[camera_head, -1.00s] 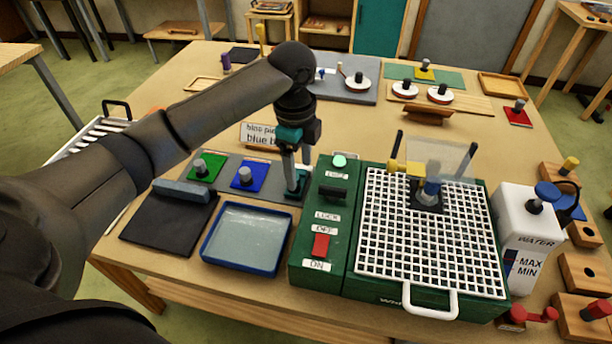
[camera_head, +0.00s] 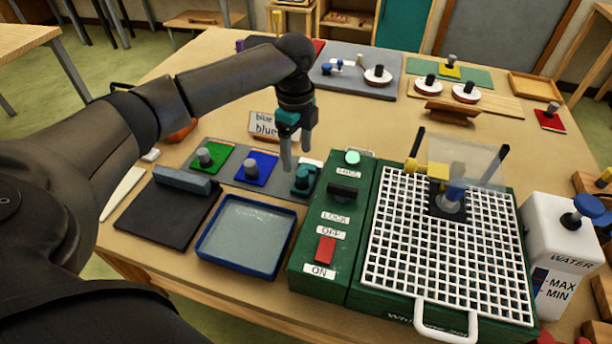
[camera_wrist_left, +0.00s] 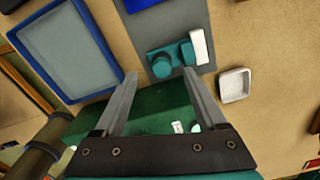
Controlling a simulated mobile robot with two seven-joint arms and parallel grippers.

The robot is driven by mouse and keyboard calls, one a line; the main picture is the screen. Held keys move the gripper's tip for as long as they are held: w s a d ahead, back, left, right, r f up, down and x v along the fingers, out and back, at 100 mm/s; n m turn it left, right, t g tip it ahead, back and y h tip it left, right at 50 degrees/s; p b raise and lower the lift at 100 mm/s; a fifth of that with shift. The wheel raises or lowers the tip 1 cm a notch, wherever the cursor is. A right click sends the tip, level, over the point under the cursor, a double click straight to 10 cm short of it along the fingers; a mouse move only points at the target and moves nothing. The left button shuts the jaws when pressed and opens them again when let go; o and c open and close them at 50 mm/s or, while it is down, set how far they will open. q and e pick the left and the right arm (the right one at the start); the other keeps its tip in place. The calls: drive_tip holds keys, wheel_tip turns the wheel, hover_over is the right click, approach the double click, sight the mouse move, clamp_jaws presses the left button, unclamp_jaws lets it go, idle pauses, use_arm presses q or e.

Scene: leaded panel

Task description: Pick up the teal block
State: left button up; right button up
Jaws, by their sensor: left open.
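The teal block (camera_head: 303,182), a flat teal piece with a round teal knob, sits at the right end of a grey strip, left of the green machine. In the left wrist view the teal block (camera_wrist_left: 170,58) lies just beyond the fingertips, with a white piece (camera_wrist_left: 199,46) beside it. My left gripper (camera_head: 296,160) is open and empty, its fingers pointing down above and close to the block. My right gripper is not in view.
Green (camera_head: 212,158) and blue (camera_head: 256,168) knobbed squares share the grey strip (camera_head: 230,180). A blue-rimmed tray (camera_head: 247,236) lies in front. The green machine (camera_head: 325,220) with a white grid (camera_head: 440,240) stands to the right, a sign (camera_head: 263,125) behind.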

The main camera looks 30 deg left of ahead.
sight(301, 171)
use_arm(q)
drive_tip(key=f, duration=0.5)
drive_tip(key=shift+w+d+f+b, duration=0.1)
drive_tip(key=shift+d+f+b, duration=0.2)
drive_tip(key=shift+b, duration=0.05)
clamp_jaws()
idle(0.3)
